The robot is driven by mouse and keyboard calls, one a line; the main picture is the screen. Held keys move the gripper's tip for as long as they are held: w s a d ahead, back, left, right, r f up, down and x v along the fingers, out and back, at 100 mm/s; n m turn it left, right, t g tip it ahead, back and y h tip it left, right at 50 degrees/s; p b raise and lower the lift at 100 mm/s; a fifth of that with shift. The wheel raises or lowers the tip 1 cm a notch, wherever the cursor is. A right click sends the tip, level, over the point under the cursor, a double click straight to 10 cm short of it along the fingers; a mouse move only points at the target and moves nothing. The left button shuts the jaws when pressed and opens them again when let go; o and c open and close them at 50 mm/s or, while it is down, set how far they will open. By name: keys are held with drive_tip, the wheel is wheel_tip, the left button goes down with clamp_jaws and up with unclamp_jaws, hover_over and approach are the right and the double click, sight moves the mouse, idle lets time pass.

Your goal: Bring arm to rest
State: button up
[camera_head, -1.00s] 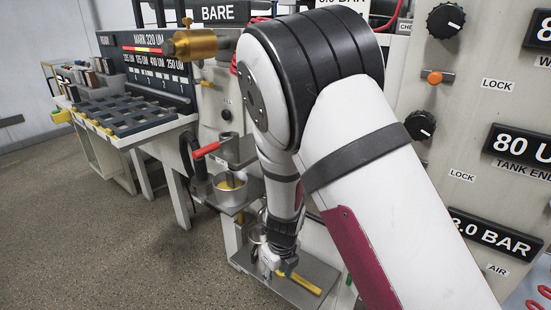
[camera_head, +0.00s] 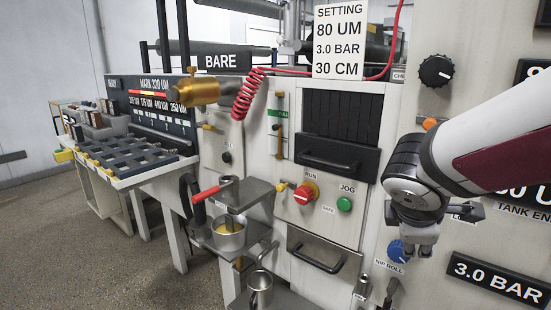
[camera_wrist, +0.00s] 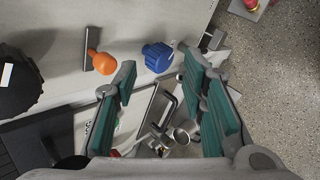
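My gripper (camera_head: 416,248) hangs at the right side of the head view, in front of the machine's grey panel and beside the blue nip roll knob (camera_head: 396,251). My arm comes in from the right edge, its upper part white with a dark red patch. In the wrist view my gripper (camera_wrist: 160,72) shows two teal-padded fingers spread apart with nothing between them. The blue knob (camera_wrist: 157,57) and an orange knob (camera_wrist: 103,62) lie beyond the fingertips in that view.
A red run knob (camera_head: 304,194) and green jog button (camera_head: 344,204) sit left of my gripper. A slotted rack (camera_head: 130,155) stands at left. Floor at lower left is clear.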

drive_tip(key=s+d+m+g+y, duration=0.1)
drive_tip(key=s+m+g, duration=0.2)
drive_tip(key=s+m, duration=0.8)
drive_tip(key=s+a+m+g+y, duration=0.15)
drive_tip(key=s+a, duration=0.25)
drive_tip(key=s, duration=0.4)
drive_tip(key=s+a+m+g+y, duration=0.1)
drive_tip(key=s+a+m+y, duration=0.15)
drive_tip(key=s, duration=0.55)
wheel_tip(320, 180, up, 18)
drive_tip(key=a+n+t+p, duration=0.1)
drive_tip(key=t+p, duration=0.2)
drive_tip(key=p, duration=1.4)
drive_tip(key=shift+r, duration=0.2)
drive_tip(key=shift+o, duration=0.4)
drive_tip(key=shift+w+t, duration=0.1)
drive_tip(key=shift+t, duration=0.15)
